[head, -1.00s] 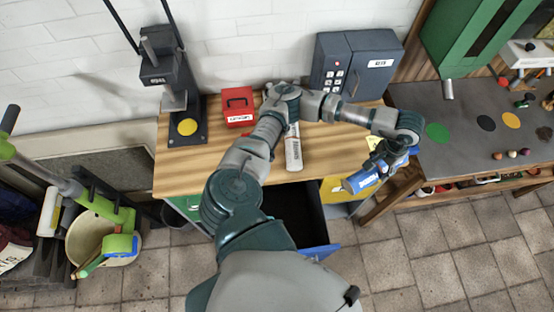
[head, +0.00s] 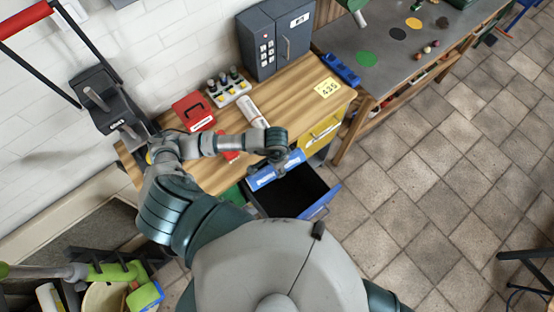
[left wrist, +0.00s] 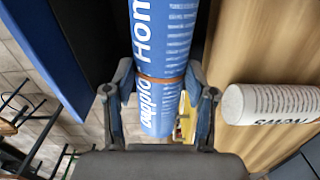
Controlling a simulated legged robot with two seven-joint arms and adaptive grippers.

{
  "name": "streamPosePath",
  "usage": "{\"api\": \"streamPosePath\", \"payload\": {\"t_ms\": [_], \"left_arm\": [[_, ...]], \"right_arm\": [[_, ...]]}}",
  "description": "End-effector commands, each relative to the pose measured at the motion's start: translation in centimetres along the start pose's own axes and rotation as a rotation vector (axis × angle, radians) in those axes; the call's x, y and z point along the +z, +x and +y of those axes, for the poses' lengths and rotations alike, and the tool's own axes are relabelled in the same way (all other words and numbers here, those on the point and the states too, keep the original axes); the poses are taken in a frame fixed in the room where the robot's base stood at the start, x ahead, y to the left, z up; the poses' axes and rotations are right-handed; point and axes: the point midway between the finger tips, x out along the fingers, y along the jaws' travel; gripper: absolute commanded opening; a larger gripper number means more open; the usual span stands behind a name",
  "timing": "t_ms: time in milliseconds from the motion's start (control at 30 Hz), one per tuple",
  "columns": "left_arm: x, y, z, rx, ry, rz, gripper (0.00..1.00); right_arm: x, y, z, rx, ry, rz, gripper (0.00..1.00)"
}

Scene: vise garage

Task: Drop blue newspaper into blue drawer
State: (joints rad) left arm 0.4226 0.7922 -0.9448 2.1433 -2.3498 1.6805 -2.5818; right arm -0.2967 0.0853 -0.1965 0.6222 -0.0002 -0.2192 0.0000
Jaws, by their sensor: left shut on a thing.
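The blue newspaper (head: 261,179) is a rolled blue cylinder with white print. My left gripper (head: 281,168) is shut on it and holds it across the back part of the open blue drawer (head: 321,204), near the table's front edge. In the left wrist view, the blue newspaper (left wrist: 162,40) with a brown band runs between the two fingers (left wrist: 165,105). The drawer's blue front (left wrist: 40,45) and dark inside are at the left there. The visible part of the drawer's inside looks empty; the newspaper and gripper hide its rear. My right gripper is not in view.
A white rolled newspaper (head: 251,112) lies on the wooden table (head: 290,95), close to the gripper. A yellow drawer (head: 322,132) sits right of the blue one. A red box (head: 194,110), a button tray (head: 228,87) and a keypad safe (head: 275,42) stand behind.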

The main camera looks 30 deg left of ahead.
Motion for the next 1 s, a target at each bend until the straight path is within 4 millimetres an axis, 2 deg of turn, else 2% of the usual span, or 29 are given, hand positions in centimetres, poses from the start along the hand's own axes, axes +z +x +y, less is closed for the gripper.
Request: {"api": "streamPosePath", "payload": {"t_ms": [100, 233, 600, 633, 733, 1000], "left_arm": [[0.1, 1.7, 0.0, 0.003, -0.002, -0.001, 0.00], [0.1, 2.8, -0.1, 0.002, -0.002, 0.001, 0.00], [-0.1, 3.1, 0.1, -0.001, -0.001, 0.000, 0.00], [-0.1, 3.1, 0.1, -0.001, -0.001, 0.000, 0.58], [-0.1, 3.1, 0.1, -0.001, -0.001, 0.000, 0.83], [0.0, 3.2, 0.0, 0.001, -0.002, 0.000, 0.85]], "right_arm": [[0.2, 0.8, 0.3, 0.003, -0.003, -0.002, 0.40], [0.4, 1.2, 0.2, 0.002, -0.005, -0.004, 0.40], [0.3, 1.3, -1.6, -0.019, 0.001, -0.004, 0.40], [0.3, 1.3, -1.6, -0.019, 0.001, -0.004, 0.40], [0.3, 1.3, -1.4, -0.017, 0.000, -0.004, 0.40], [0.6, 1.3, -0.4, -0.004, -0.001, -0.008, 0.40]]}}
